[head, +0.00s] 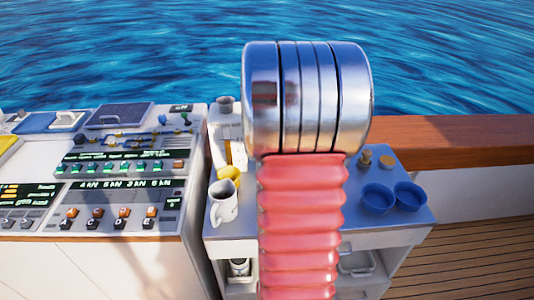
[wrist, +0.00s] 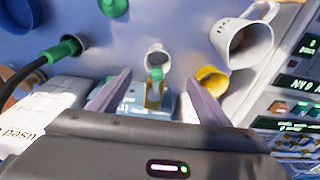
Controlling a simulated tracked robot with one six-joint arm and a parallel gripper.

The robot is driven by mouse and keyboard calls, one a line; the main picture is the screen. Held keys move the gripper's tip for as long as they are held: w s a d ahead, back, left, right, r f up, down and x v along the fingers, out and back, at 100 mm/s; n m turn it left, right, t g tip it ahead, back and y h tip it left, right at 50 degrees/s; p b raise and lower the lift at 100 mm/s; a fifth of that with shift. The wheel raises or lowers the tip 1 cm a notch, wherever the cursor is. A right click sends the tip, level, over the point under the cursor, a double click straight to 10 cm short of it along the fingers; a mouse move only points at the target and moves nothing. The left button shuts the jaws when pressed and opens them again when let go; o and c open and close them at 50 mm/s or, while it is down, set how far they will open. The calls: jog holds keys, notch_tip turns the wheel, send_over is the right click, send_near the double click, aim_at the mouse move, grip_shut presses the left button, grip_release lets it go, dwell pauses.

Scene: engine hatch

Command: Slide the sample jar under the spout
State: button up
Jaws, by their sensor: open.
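My gripper (wrist: 156,80) is open in the wrist view, its two grey fingers apart with nothing clamped between them. Just beyond the fingertips is a small, pale, round-mouthed container (wrist: 158,57), perhaps the sample jar. A green-tipped amber part (wrist: 154,92) shows between the fingers, in front of a pale blue-white body (wrist: 128,100). I cannot tell for sure whether this is the spout, or whether the container is under it. In the head view my arm hides the middle of the worktop and my fingers.
A white mug (head: 223,201) and yellow cup (head: 229,176) stand left of my arm. Two blue bowls (head: 378,198) stand right of it on the worktop (head: 355,236). A control panel (head: 110,205) borders the left. A green-ended black cable (wrist: 35,65) shows in the wrist view.

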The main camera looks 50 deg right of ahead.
jog(key=shift+s+d+f, duration=0.1)
jog(key=shift+d+f, duration=0.05)
jog(key=shift+d, duration=0.1)
jog(key=f, duration=0.9)
jog(key=w+d+f, duration=0.1)
jog(key=f, duration=0.3)
jog(key=shift+d+f, duration=0.1)
jog(key=shift+f, duration=0.25)
jog(key=shift+c, duration=0.4)
jog(key=c, duration=1.3)
jog(key=shift+w, duration=0.1)
